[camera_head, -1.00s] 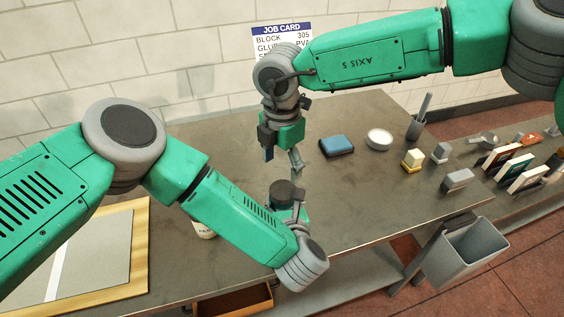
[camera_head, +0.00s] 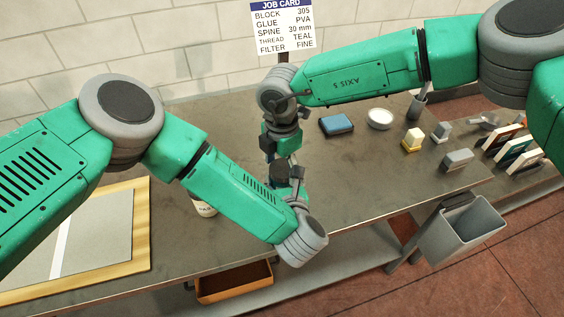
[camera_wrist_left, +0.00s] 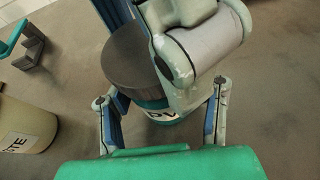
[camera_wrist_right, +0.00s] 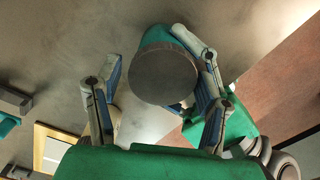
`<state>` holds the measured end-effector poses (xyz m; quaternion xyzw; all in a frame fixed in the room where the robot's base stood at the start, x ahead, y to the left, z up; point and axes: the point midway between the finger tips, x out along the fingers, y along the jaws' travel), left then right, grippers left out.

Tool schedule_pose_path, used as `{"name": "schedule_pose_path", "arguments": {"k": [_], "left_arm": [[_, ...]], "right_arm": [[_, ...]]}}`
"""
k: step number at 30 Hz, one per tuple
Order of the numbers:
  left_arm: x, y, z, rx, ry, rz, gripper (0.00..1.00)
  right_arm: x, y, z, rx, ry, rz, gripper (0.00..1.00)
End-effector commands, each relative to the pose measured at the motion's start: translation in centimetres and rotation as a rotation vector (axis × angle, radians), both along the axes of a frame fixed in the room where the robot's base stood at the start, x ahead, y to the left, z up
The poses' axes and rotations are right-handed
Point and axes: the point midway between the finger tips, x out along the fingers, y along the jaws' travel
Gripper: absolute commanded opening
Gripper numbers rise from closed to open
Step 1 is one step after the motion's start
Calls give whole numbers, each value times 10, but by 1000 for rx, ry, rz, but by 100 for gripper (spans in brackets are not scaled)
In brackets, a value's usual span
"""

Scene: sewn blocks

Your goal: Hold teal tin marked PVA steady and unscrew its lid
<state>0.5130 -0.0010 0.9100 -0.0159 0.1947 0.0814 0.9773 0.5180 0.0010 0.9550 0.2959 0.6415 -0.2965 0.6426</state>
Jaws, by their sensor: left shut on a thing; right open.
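The tin shows in the left wrist view with a dark grey round lid (camera_wrist_left: 138,62) and a teal body with a white label (camera_wrist_left: 165,115), where "PV" is readable. My left gripper (camera_wrist_left: 160,108) is shut on the tin's body, a finger on each side. The tin stands upright at the middle of the bench. My right gripper (camera_wrist_right: 158,98) is open above the tin, its fingers on either side of the lid (camera_wrist_right: 163,72). Whether either finger touches the lid I cannot tell. In the head view the dark lid (camera_head: 281,174) shows below the right gripper; the body is mostly hidden.
A paste pot (camera_head: 205,207) stands left of the tin, partly behind my left forearm. A blue pad (camera_head: 337,124), a white dish (camera_head: 380,118) and several small blocks lie to the right. A grey bin (camera_head: 463,232) hangs at the bench's edge. A job card (camera_head: 284,28) is at the back.

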Motion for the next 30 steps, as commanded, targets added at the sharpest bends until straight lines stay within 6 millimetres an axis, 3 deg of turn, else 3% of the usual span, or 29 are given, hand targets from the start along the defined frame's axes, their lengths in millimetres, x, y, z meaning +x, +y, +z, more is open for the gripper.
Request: {"name": "schedule_pose_path", "arguments": {"k": [1,5,14,30], "left_arm": [[0,0,0,0,1,1,0],[0,0,0,0,1,0,0],[-1,-1,0,0,2,-2,0],[-2,-2,-1,-3,4,-6,0]], "right_arm": [[0,0,0,0,0,0,63],[0,0,0,0,0,0,20],[0,0,0,2,-1,91,19],[0,0,2,1,-5,1287,19]]}}
